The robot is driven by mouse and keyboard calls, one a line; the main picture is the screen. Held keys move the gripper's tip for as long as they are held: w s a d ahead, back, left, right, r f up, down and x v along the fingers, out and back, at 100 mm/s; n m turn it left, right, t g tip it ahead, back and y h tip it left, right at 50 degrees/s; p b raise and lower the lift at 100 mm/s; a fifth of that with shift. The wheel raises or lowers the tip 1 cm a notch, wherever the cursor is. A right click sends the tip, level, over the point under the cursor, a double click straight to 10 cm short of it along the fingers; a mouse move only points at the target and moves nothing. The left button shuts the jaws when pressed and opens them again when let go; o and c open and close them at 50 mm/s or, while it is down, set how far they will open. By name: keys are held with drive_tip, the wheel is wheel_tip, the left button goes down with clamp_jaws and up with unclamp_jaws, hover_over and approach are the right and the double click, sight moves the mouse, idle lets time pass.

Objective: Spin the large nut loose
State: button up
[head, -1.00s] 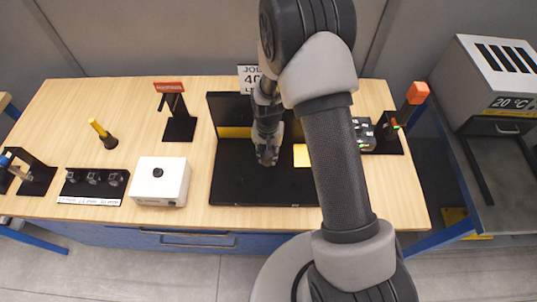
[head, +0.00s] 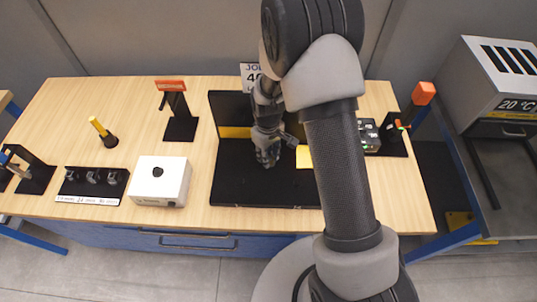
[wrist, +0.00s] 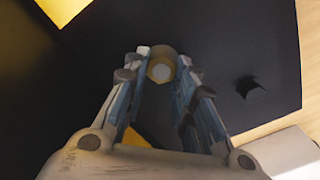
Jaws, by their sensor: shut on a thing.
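The large nut (wrist: 161,53) shows in the wrist view as a brass-coloured ring around a pale grey round centre, at the far end of my fingers. My gripper (wrist: 160,73) is shut on it, with one finger on either side. In the head view my gripper (head: 267,158) points down over the black fixture base (head: 236,187). The nut cannot be made out in the head view, as my gripper covers that spot.
A white box (head: 160,181) stands left of the fixture, with a black rack (head: 94,183) beyond it. A yellow-handled tool (head: 102,131) and a black stand with a red top (head: 180,125) are farther back. A small device (head: 367,135) sits to the right.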

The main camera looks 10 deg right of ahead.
drive_tip(key=n, duration=0.4)
drive_tip(key=shift+s+a+f+n, duration=0.1)
drive_tip(key=shift+s+a+n, duration=0.1)
drive_tip(key=shift+n, duration=0.1)
drive_tip(key=shift+s+n+b, duration=0.15)
drive_tip(key=shift+n+b, duration=0.25)
drive_tip(key=shift+n, duration=1.6)
drive_tip(key=o, duration=1.1)
drive_tip(key=shift+c, duration=0.2)
drive_tip(key=shift+r, duration=0.45)
wheel_tip(320, 180, up, 11)
